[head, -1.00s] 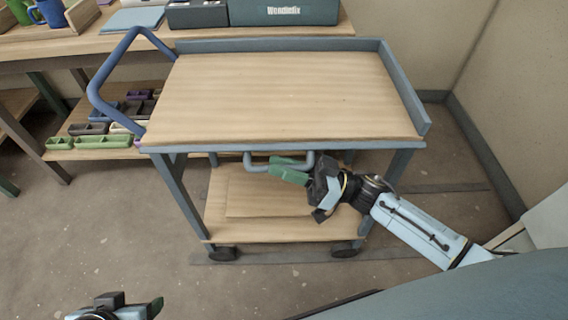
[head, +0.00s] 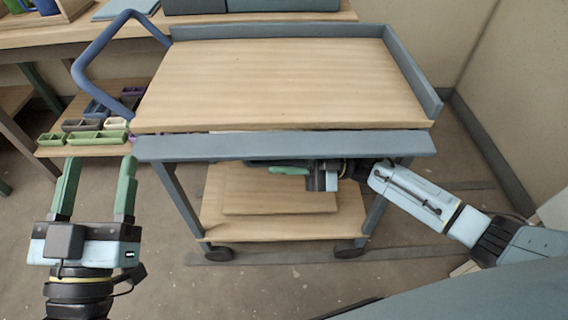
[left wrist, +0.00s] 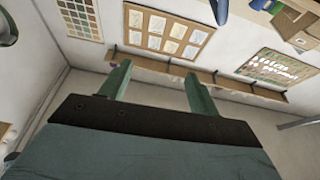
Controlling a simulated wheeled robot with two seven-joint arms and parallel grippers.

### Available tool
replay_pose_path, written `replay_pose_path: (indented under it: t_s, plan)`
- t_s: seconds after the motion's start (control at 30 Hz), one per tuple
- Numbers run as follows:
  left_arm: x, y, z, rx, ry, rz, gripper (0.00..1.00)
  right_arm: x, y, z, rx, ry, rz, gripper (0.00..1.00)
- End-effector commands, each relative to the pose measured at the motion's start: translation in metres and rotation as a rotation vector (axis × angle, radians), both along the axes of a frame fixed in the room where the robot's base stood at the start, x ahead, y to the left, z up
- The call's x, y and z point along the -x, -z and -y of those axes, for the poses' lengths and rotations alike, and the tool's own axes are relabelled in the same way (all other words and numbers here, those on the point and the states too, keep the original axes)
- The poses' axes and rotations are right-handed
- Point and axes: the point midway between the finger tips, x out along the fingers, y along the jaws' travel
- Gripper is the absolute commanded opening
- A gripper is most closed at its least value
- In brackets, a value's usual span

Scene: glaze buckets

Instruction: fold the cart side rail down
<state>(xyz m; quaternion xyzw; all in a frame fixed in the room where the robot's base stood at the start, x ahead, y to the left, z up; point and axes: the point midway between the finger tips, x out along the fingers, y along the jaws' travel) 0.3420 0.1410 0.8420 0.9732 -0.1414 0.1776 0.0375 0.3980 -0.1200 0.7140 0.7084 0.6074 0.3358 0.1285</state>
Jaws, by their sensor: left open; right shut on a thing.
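The cart's wooden top (head: 285,85) has raised grey rails along its back and right edges. The grey front side rail (head: 285,146) shows as a broad flat strip along the near edge, a little below the top and swung outward. My right gripper (head: 288,170) is shut under this rail, right of its middle; the rail's loop handle is mostly hidden there. My left gripper (head: 97,185) is open and empty, left of the cart's near-left corner, fingers pointing forward. Its open green fingers also show in the left wrist view (left wrist: 160,85), with nothing between them.
The blue push handle (head: 95,65) sticks out at the cart's left end. A lower shelf (head: 265,225) sits beneath. A workbench (head: 40,45) stands behind, with small trays (head: 97,137) on its lower shelf. The wall is close on the right.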

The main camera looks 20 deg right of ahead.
Motion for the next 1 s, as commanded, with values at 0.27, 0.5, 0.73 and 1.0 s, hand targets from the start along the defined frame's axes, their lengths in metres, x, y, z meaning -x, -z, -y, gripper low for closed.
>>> replay_pose_path:
  t_s: [0.27,0.5,0.73,1.0]
  plan:
    - [0.007,-0.015,0.000,0.037,0.005,0.114,0.62,-0.002,0.005,0.001,0.029,0.000,0.083,0.00]
    - [0.008,-0.016,0.000,0.041,0.004,0.131,0.62,-0.003,0.005,0.001,0.033,0.000,0.099,0.00]
    - [0.008,-0.016,0.000,0.041,0.004,0.130,0.62,-0.003,0.005,0.001,0.032,0.000,0.099,0.00]
    - [0.008,-0.016,0.000,0.041,0.004,0.129,0.62,-0.003,0.004,0.001,0.031,0.000,0.099,0.23]
